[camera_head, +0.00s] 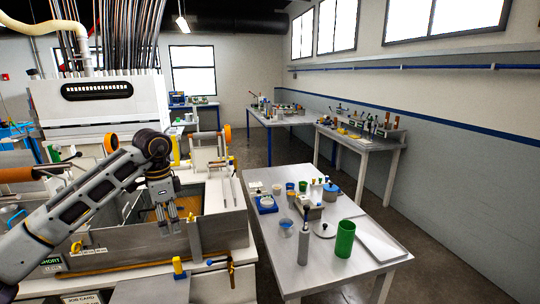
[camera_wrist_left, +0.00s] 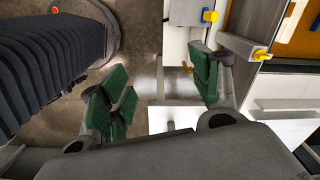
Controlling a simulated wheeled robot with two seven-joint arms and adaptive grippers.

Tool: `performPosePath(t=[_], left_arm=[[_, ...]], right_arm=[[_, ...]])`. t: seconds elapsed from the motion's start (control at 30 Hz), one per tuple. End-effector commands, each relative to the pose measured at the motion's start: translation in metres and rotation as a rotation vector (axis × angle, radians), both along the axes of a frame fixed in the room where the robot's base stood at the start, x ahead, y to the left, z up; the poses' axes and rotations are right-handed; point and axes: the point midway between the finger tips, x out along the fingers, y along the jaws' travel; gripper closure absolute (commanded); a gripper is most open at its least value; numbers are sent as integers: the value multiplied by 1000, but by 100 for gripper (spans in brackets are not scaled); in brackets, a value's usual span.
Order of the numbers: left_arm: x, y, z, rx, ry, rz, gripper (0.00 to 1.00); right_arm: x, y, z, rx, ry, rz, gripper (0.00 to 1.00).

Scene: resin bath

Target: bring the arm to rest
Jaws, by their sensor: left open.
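My left arm (camera_head: 85,205) comes in from the left and bends at a dark elbow-like joint above the grey metal bath. My left gripper (camera_head: 169,228) hangs with its fingers downward over the front part of the bath (camera_head: 140,251). I cannot tell from this view how far it is above the rim. In the left wrist view the gripper (camera_wrist_left: 158,88) has its green-padded fingers wide apart, with nothing between them but floor and pale surfaces beyond. My right gripper is in neither view.
A steel table (camera_head: 262,228) stands right of the bath, with a green cup (camera_head: 345,239), a grey bottle (camera_head: 304,245), and several small containers. A floor aisle runs behind it. A white machine (camera_head: 100,105) with hanging rods stands behind the bath. A yellow knob (camera_wrist_left: 262,54) shows near the fingers.

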Motion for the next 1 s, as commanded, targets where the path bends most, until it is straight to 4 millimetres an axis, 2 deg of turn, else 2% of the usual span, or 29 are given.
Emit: performPosePath(t=[0.23, 0.53, 0.83, 1.0], left_arm=[[0, -1, -2, -5, 2, -4, 37], [4, -16, -16, -78, 17, -67, 37], [9, -43, -41, -220, 32, -175, 37], [13, -69, -62, -356, 35, -262, 37]], right_arm=[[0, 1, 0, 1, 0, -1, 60], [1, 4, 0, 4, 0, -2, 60], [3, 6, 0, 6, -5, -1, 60], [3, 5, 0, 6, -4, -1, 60]])
